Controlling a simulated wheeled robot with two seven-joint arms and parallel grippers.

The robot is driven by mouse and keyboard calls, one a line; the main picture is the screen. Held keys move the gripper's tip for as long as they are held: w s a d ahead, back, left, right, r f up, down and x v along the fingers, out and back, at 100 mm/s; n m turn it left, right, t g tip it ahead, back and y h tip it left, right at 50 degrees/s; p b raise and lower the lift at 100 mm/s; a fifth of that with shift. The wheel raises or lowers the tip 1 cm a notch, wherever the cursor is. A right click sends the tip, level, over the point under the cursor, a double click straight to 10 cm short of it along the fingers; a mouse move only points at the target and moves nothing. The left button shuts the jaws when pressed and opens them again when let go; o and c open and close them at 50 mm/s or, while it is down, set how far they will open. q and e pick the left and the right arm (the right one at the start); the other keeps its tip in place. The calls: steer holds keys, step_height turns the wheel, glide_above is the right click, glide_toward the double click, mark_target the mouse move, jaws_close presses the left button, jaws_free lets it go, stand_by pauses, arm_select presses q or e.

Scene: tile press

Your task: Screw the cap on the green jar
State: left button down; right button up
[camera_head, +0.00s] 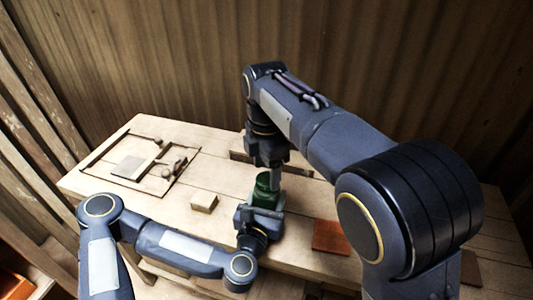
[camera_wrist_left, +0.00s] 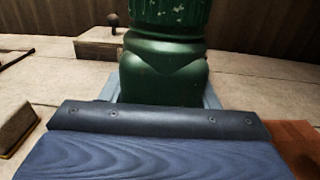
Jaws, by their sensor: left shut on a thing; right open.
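The green jar (camera_head: 266,190) stands upright near the middle of the wooden table. My left gripper (camera_head: 264,206) is shut on its lower part from the near side. In the left wrist view the green jar (camera_wrist_left: 165,72) rises between the grey fingers, with a ribbed, worn green part at the top edge. I cannot tell whether that part is the cap or the jar's neck. My right gripper (camera_head: 273,172) points straight down over the jar top and is open. Its fingertips are beside or just above the top; the exact gap is unclear.
A wooden frame with a pale tile and knobs (camera_head: 140,163) lies at the table's left. A small wooden block (camera_head: 204,202) sits left of the jar, and an orange-red square (camera_head: 331,237) lies to its right. My right arm hides much of the table's right side.

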steer(key=shift+f, duration=1)
